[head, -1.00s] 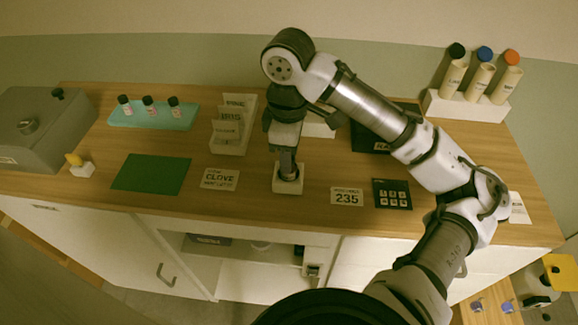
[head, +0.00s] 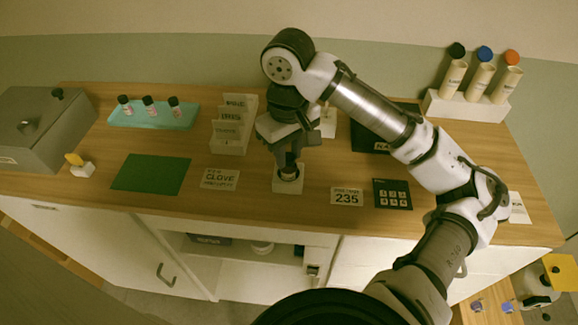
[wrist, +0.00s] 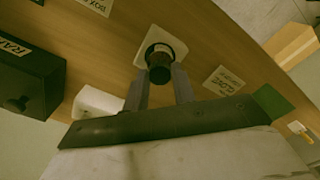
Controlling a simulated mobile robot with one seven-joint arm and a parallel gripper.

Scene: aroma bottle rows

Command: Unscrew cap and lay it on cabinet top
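A small amber bottle (wrist: 160,49) with a black cap (wrist: 159,73) stands in a pale square holder (head: 287,185) near the front of the wooden cabinet top (head: 340,170). My gripper (head: 290,170) points down over the holder. In the wrist view my gripper's two fingers (wrist: 163,75) flank the black cap closely on both sides, and the cap fills the narrow gap between them. The gripper looks shut on the cap. The bottle's lower part is hidden in the holder. Whether the cap has lifted from the bottle cannot be told.
A dark green mat (head: 151,174) lies clear to the left. A "CLOVE" card (head: 220,179) and a "235" card (head: 347,196) flank the holder. A teal tray (head: 180,121) with small bottles, a card rack (head: 230,138) and a tube stand (head: 466,107) stand farther back.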

